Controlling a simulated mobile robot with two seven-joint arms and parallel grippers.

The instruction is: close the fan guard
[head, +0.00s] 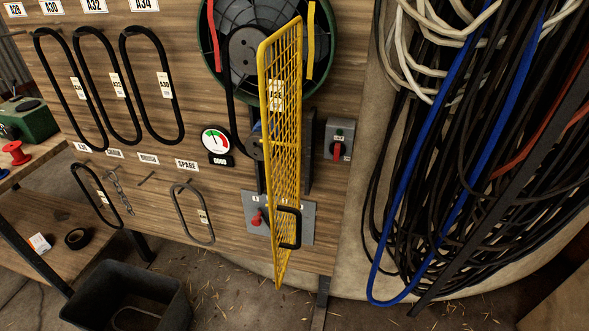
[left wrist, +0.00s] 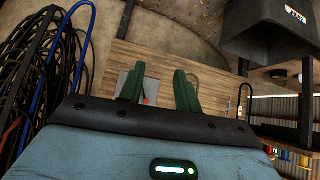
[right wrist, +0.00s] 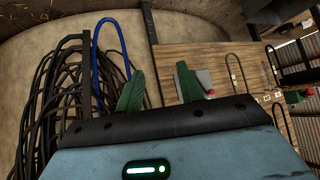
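The yellow mesh fan guard (head: 281,150) stands open in the head view, swung out from the wooden board and seen nearly edge-on. A black handle (head: 289,227) sits low on it. The round dark fan housing (head: 243,48) with belt pulleys is exposed behind it, partly hidden by the guard. Neither gripper shows in the head view. My left gripper (left wrist: 157,80) has its green fingers apart and empty in the left wrist view. My right gripper (right wrist: 160,78) has its fingers apart and empty in the right wrist view. I cannot make out the guard in either wrist view.
Black, blue and white cables (head: 470,150) hang to the right of the board. A grey switch box (head: 339,140) and a gauge (head: 215,139) flank the guard. Belts (head: 152,85) hang at left. A dark bin (head: 130,300) stands on the floor at lower left.

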